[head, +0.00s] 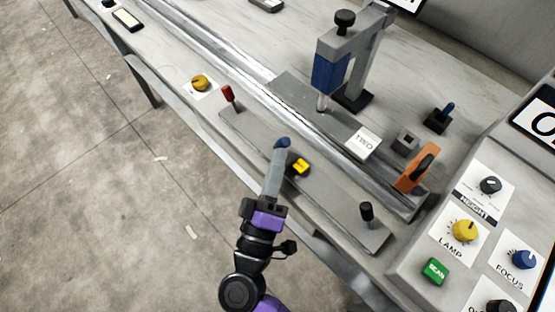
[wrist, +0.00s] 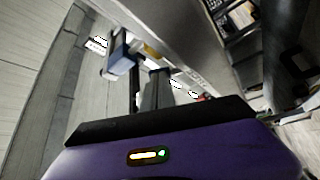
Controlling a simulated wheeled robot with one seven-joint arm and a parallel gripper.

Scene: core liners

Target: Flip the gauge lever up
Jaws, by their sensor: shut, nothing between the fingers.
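My gripper (head: 279,158) is shut and empty, its narrow grey fingers reaching over the grey strip along the bench front. A dark blue tip (head: 283,143) shows at their end; I cannot tell whether it is a lever handle or part of the fingers. No lever has a readable gauge label. A red-handled lever (head: 228,94) stands on the strip up and left of my gripper, and a black-handled lever (head: 367,211) stands at its lower right end. A blue-handled lever (head: 447,110) leans on a black box farther right.
A yellow piece (head: 300,167) sits right beside my fingers. A blue-headed stand (head: 329,73) rises behind the rail; a blue head also shows in the wrist view (wrist: 119,61). An orange clamp (head: 417,168) and control panel (head: 464,231) are at right. Open floor lies left.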

